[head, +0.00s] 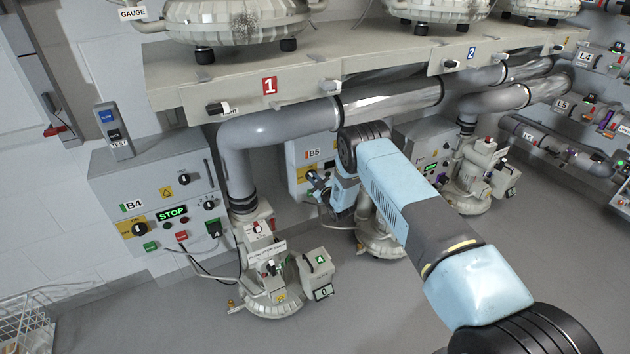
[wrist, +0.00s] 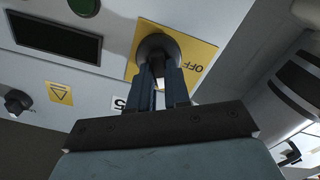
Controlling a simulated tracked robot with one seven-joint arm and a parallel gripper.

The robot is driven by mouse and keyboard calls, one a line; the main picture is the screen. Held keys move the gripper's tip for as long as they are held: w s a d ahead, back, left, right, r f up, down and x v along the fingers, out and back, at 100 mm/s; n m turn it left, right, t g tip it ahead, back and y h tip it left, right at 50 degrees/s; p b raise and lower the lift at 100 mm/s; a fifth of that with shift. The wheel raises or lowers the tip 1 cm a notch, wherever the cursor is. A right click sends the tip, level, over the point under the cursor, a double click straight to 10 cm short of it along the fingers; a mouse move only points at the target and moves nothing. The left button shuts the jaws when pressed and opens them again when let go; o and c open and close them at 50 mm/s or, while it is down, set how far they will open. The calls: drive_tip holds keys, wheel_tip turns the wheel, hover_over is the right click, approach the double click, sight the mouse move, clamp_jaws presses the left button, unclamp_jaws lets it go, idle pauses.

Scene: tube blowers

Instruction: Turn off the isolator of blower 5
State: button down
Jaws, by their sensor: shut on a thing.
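The grey B5 control cabinet (head: 299,151) stands under the shelf in the head view, partly hidden behind my arm. Its isolator is a dark round knob (wrist: 156,45) on a yellow plate (wrist: 202,55), seen upside down in the wrist view with an OFF mark on the plate. My gripper (wrist: 163,72) is shut on the knob, one finger on each side; it also shows in front of the cabinet in the head view (head: 316,182). The fingers hide most of the knob's grip, so I cannot tell which way it points. A label ending in 5 (wrist: 119,103) shows beside the fingers.
The B4 cabinet (head: 158,192) stands to the left with a lit STOP display (head: 172,214). A thick grey pipe (head: 285,124) runs above my gripper under the shelf.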

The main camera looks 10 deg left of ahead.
drive_tip(key=n, duration=0.4)
drive_tip(key=f+n, duration=0.1)
drive_tip(key=n, duration=0.6)
drive_tip(key=shift+s+a+f+n, duration=0.15)
drive_tip(key=shift+s+a+n, duration=0.15)
drive_tip(key=shift+a+n, duration=0.1)
idle(0.3)
drive_tip(key=c, duration=1.4)
unclamp_jaws()
drive_tip(key=shift+f, duration=0.1)
drive_tip(key=o, duration=0.3)
drive_tip(key=shift+w+d+r, duration=0.1)
drive_tip(key=shift+r, duration=0.1)
drive_tip(key=v, duration=1.4)
drive_tip(key=shift+f, duration=0.1)
